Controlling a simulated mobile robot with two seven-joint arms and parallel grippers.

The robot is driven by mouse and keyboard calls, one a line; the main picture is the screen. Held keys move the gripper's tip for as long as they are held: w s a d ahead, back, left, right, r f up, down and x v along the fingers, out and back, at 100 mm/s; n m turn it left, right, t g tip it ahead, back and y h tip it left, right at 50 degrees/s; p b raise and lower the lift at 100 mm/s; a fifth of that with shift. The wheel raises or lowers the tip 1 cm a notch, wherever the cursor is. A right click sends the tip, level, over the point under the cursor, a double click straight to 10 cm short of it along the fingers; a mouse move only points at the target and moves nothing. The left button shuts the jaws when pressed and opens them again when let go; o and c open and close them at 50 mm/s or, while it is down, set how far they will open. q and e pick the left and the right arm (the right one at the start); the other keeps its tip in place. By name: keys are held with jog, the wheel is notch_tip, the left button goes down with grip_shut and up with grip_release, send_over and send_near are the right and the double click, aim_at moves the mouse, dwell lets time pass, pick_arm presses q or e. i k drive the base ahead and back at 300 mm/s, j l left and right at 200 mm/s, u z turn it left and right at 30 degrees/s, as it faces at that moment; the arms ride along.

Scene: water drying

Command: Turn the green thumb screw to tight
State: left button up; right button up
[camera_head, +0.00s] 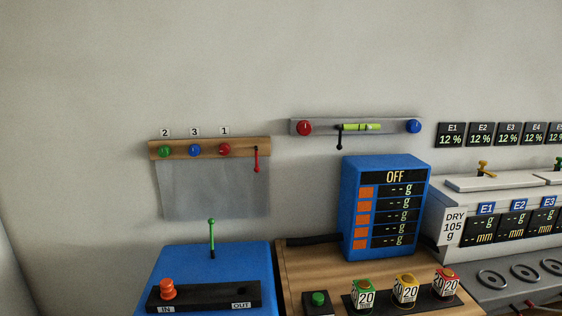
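A green round knob (164,151), which looks like the green thumb screw, sits at the left end of a wooden bar (245,145) on the wall, under the label 2. A blue knob (194,150) under label 3 and a red knob (225,149) under label 1 are on the same bar. A translucent sheet (213,188) hangs below the bar. A red lever (256,160) hangs at the bar's right end. I cannot tell how tight the green knob is. Neither of my grippers is in view.
A grey bar (390,125) with red and blue end knobs and a green level vial is higher on the right. Below stand a blue box (185,270) with a green upright lever (211,238), a wooden table (296,262) and a blue display (350,200) reading OFF.

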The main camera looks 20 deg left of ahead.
aim_at(164, 151)
jog(key=u, duration=1.3)
jog(key=k+l+z, duration=0.2)
jog(key=l, duration=0.2)
jog(key=i, duration=0.1)
